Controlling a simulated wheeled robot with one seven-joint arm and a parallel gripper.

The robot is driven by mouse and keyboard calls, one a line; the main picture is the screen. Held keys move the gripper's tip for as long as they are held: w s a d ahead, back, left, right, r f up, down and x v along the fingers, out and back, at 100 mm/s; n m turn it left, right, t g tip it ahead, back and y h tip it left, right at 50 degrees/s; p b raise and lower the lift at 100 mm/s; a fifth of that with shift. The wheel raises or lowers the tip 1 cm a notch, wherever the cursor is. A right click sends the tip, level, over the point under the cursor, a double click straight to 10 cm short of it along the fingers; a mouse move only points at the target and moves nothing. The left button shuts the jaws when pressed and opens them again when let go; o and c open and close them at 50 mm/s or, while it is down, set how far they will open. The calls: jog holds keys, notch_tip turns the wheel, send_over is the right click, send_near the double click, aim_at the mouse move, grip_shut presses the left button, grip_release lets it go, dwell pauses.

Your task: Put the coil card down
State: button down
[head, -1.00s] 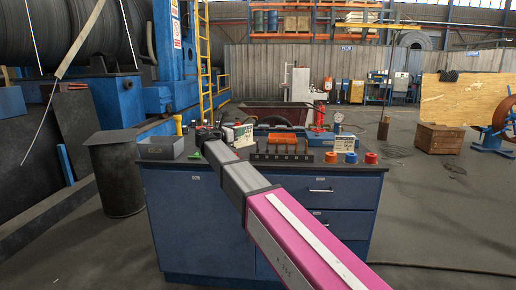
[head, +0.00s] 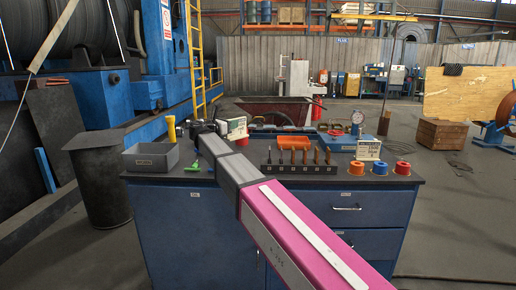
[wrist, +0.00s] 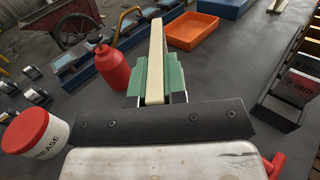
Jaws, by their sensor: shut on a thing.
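In the wrist view my gripper (wrist: 155,78) has its green fingers shut on the coil card (wrist: 156,45), a thin cream slab seen edge-on. The card points away from the wrist, and its faces are hidden there. The fingers are hard to make out there. I cannot tell from these views whether the card's lower edge touches the bench top.
An orange tray (head: 294,143), a rack of bits (head: 300,166) and several coloured rolls (head: 381,167) stand to the right. A grey bin (head: 151,158) is at left. A red bottle (wrist: 112,68) and a grease tub (wrist: 32,133) are left of my gripper. Bare top shows around them.

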jog(key=shift+w+d+f, duration=0.2)
jog(key=shift+d+f, duration=1.35)
jog(key=shift+f, duration=0.05)
jog(key=shift+w+d+f, duration=0.25)
jog(key=shift+d+f, duration=1.25)
jog(key=shift+f, duration=0.15)
jog(key=shift+w+d+f, duration=0.2)
jog(key=shift+d+f, duration=1.35)
jog(key=shift+f, duration=0.05)
jog(key=c, duration=1.2)
grip_release()
jog(key=shift+o, duration=0.2)
jog(key=shift+r, duration=0.1)
jog(key=v, duration=0.7)
jog(key=shift+s+a, duration=0.2)
